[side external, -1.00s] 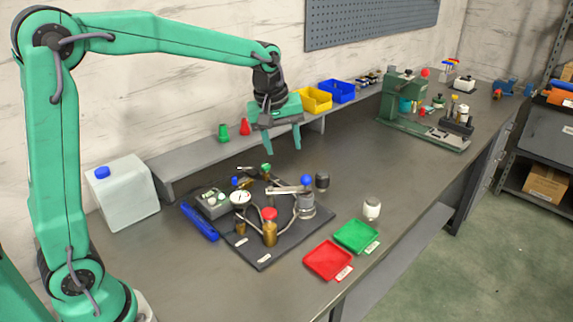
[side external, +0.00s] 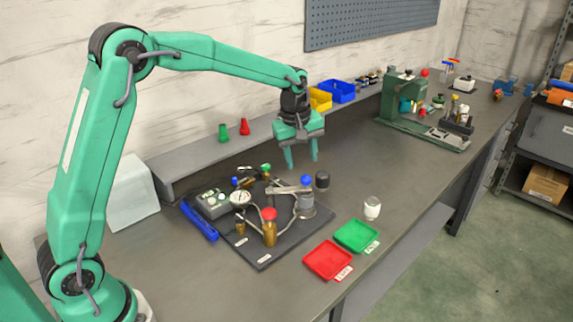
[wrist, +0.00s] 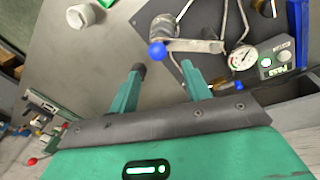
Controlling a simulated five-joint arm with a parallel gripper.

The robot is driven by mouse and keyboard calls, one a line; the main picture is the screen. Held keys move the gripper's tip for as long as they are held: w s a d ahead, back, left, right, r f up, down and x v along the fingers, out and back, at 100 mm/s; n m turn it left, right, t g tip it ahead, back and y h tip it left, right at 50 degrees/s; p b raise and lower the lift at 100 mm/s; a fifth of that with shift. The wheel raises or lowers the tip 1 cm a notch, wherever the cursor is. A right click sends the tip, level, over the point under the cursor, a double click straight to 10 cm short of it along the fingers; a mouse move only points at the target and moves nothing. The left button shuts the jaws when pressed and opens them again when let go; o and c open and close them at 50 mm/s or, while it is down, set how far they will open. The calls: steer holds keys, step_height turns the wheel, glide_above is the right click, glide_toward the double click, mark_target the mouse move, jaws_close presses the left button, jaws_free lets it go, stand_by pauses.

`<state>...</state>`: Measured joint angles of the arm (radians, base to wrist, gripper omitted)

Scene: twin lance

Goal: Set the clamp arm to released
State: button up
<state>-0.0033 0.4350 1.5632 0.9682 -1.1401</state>
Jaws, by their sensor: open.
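The clamp arm (side external: 287,190) is a flat metal bar on the dark fixture plate, lying roughly level. A blue ball knob (side external: 307,180) sits at its right end, above a grey cylindrical body (side external: 306,205). In the wrist view the clamp arm (wrist: 200,46) runs sideways from the blue knob (wrist: 157,53). My gripper (side external: 302,164) is open and empty, pointing down above and behind the fixture. In the wrist view the blue knob shows just beyond the gap between my fingertips (wrist: 163,68). My fingers appear apart from the knob.
On the fixture plate (side external: 262,260) stand a red-topped brass valve (side external: 269,228), a gauge (side external: 241,198) and a control box (side external: 213,205). Red (side external: 327,260) and green (side external: 356,236) trays lie in front.

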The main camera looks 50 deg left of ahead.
mark_target(305, 176)
steer(key=shift+w+d+f, duration=0.1)
steer(key=shift+w+f, duration=0.1)
steer(key=shift+f, duration=0.8)
steer(key=shift+w+d+f, duration=0.1)
steer(key=shift+w+f, duration=0.05)
steer(key=shift+f, duration=0.9)
steer(key=shift+w+d+f, duration=0.1)
steer(key=shift+w+f, duration=0.1)
steer(key=shift+f, duration=0.8)
steer(key=shift+c, duration=0.2)
jaws_close()
